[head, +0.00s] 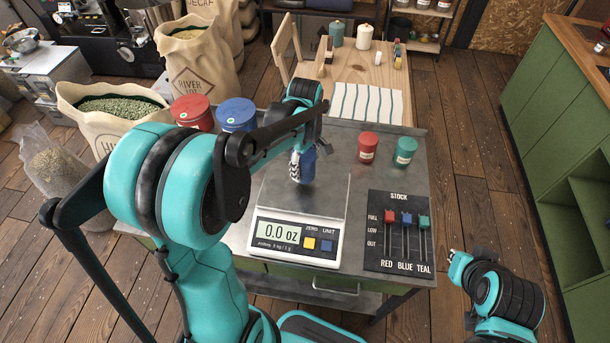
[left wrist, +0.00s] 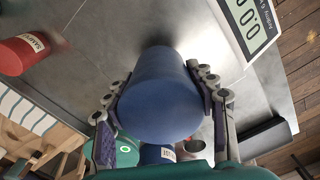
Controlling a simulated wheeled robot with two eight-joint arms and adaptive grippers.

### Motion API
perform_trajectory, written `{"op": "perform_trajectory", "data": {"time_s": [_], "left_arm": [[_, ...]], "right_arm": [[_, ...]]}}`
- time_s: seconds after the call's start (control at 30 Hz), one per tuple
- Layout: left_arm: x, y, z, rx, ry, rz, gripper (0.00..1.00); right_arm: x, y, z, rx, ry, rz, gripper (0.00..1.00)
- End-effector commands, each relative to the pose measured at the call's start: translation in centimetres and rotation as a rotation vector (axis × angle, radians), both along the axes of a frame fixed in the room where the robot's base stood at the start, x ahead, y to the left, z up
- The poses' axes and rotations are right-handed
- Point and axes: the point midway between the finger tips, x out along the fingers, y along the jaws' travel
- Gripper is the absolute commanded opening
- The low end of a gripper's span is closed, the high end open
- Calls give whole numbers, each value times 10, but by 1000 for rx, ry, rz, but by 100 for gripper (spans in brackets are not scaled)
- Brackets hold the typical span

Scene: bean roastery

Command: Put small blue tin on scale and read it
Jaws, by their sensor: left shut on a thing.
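The small blue tin (head: 308,166) is between the fingers of my left gripper (head: 302,164), at the back part of the scale plate (head: 290,203). In the left wrist view the blue tin (left wrist: 158,95) fills the middle, with the fingers of the left gripper (left wrist: 165,92) touching it on both sides. I cannot tell from the pictures whether its bottom touches the plate.
A small red tin (head: 368,147) and a small teal tin (head: 404,151) stand right of the scale. A big red tin (head: 193,112) and a big blue tin (head: 236,114) stand behind left. The stock board (head: 398,232) with coloured sliders lies at the front right.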

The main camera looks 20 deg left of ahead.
Motion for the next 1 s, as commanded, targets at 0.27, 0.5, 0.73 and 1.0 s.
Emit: {"op": "perform_trajectory", "data": {"time_s": [0.27,0.5,0.73,1.0], "left_arm": [[-1,-1,-32,0,0,0,24],[-1,-1,-41,0,0,0,24],[-1,-1,-46,0,0,0,24],[-1,-1,-44,0,0,0,76]], "right_arm": [[0,0,-11,0,0,0,0],[0,0,-12,0,0,0,0],[0,0,-16,0,0,0,0],[0,0,-15,0,0,0,0]]}}
